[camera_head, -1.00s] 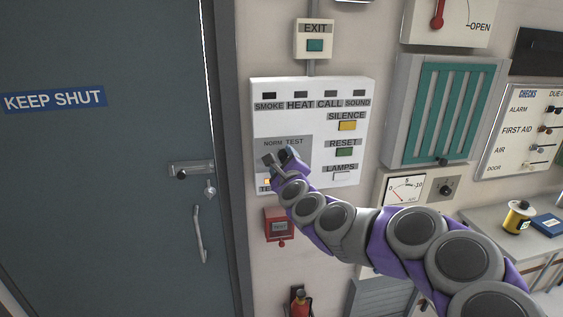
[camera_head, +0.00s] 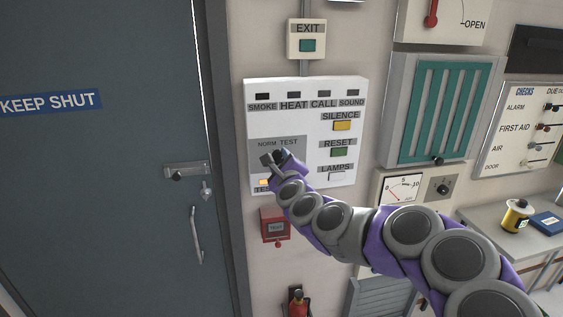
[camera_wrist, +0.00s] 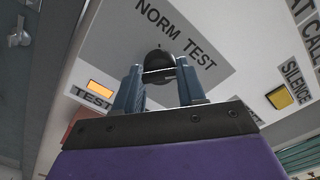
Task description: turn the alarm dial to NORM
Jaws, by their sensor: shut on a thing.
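The alarm panel (camera_head: 330,108) is a white box on the wall. Its grey plate (camera_head: 298,146) is marked NORM on the left and TEST on the right. In the wrist view the dark round alarm dial (camera_wrist: 158,58) sits on that plate below the two words. My gripper (camera_wrist: 158,78) has its blue fingers on either side of the dial's grip and is shut on it. The TEST lamp (camera_wrist: 101,89) glows orange. In the head view my gripper (camera_head: 274,158) covers the dial.
SILENCE (camera_head: 342,126), RESET (camera_head: 339,152) and LAMPS (camera_head: 336,176) buttons are right of the plate. A red call box (camera_head: 274,226) hangs below. A closed door (camera_head: 110,200) is at left. A teal-slatted vent (camera_head: 440,110) and a gauge (camera_head: 401,189) are at right.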

